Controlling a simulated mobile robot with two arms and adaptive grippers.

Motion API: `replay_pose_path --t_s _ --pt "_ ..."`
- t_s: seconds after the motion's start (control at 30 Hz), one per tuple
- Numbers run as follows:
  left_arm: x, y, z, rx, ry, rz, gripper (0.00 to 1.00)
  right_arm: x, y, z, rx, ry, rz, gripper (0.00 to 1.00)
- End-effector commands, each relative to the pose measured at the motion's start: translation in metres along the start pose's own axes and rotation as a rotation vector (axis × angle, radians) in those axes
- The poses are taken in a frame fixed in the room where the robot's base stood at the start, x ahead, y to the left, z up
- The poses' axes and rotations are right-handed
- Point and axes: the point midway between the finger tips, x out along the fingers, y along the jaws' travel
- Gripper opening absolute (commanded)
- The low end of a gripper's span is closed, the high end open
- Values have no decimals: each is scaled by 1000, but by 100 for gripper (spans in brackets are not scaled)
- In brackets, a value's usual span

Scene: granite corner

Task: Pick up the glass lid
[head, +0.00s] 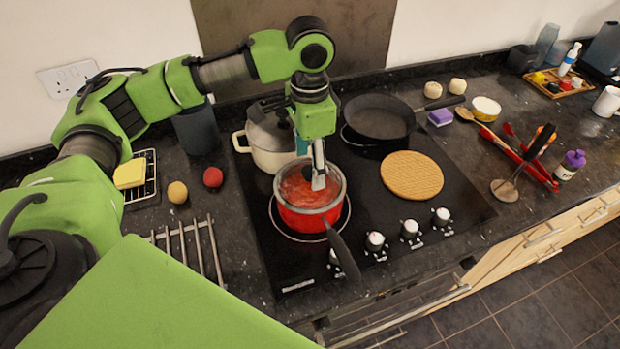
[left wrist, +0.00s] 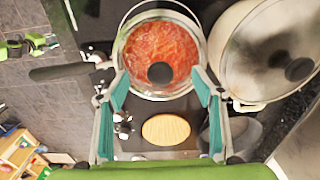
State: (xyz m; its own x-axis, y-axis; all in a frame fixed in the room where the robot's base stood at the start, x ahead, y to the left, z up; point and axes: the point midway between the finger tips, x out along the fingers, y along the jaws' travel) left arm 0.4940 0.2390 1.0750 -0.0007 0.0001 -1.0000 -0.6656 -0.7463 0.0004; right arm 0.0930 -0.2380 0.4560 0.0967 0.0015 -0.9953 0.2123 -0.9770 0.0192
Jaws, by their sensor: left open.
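The glass lid (head: 329,177) is clear and lies over the red saucepan (head: 300,221), with red sauce showing through it. My left gripper (head: 318,186) points down over the lid from above. Its fingers are apart, one on each side of the knob in the left wrist view (left wrist: 160,78), with nothing held. In the head view the gripper hides the knob. Whether the fingertips touch the lid is unclear. My right gripper is not in view.
A cream pot (head: 266,158) with its own lid stands close behind the saucepan. A dark frying pan (head: 379,120) and a round woven mat (head: 411,176) are to the right. The saucepan's dark handle (head: 342,254) reaches toward the front, past the hob knobs (head: 375,241).

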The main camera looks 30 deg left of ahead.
Motion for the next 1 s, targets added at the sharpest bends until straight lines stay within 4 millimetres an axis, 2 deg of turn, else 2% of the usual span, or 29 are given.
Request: replay_pose_path --t_s 0.03,0.2,0.43,0.47,0.6,0.7,1.0 --pt "5 0 0 -1 -3 0 61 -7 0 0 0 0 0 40" --pt "24 0 0 0 -1 -1 61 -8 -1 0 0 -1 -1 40" --pt "26 0 0 0 1 -1 61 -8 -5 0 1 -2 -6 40" --pt "26 0 0 0 1 -1 59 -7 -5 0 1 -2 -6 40" --pt "26 0 0 0 0 -1 22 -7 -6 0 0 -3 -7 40" --pt "27 0 0 0 -1 0 0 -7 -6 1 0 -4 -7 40" --pt "29 1 1 1 -6 2 0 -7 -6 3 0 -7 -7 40"
